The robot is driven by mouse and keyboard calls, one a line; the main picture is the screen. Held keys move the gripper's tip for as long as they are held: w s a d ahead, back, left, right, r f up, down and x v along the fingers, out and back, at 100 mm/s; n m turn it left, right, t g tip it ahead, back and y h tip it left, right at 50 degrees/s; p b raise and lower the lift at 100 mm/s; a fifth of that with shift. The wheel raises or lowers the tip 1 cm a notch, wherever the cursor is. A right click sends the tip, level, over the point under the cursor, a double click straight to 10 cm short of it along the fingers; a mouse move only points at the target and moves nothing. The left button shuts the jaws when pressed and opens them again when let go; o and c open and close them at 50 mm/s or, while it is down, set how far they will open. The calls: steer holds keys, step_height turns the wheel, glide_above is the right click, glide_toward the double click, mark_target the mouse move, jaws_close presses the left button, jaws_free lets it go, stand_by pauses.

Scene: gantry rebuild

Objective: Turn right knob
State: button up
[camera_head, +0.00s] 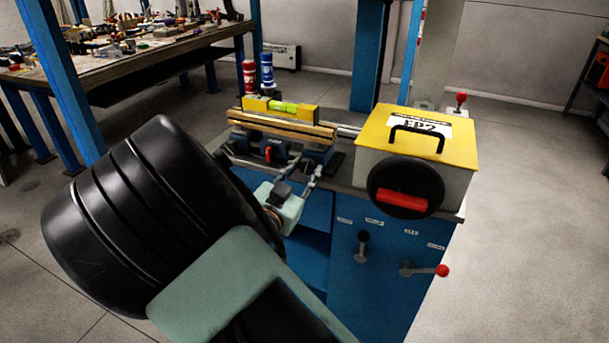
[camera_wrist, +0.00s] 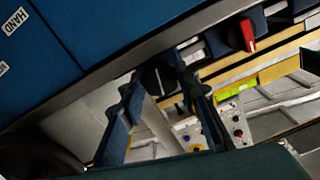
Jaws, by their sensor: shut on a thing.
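My gripper (camera_head: 313,172) is at the right end of the blue clamping fixture (camera_head: 237,140) on the bench. In the wrist view its two dark fingers (camera_wrist: 158,88) stand on either side of a dark, round knob (camera_wrist: 160,75), the right knob, and are shut on it. The fingers hide much of this knob, and its turn angle is hard to tell. The left knob, with a red handle, shows clear of the fingers in the head view (camera_head: 268,154) and the wrist view (camera_wrist: 248,35).
A yellow-topped box (camera_head: 416,135) with a black disc and red handle (camera_head: 402,200) stands just right of my gripper. A spirit level (camera_head: 280,110) lies on the fixture. The blue cabinet (camera_head: 370,295) below carries a black lever (camera_head: 363,245) and a red-balled lever (camera_head: 425,270).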

steer(key=shift+m, duration=0.5)
steer(key=o, duration=1.2)
steer(key=shift+c, duration=0.2)
steer(key=v, duration=1.2)
steer(key=shift+c, duration=0.2)
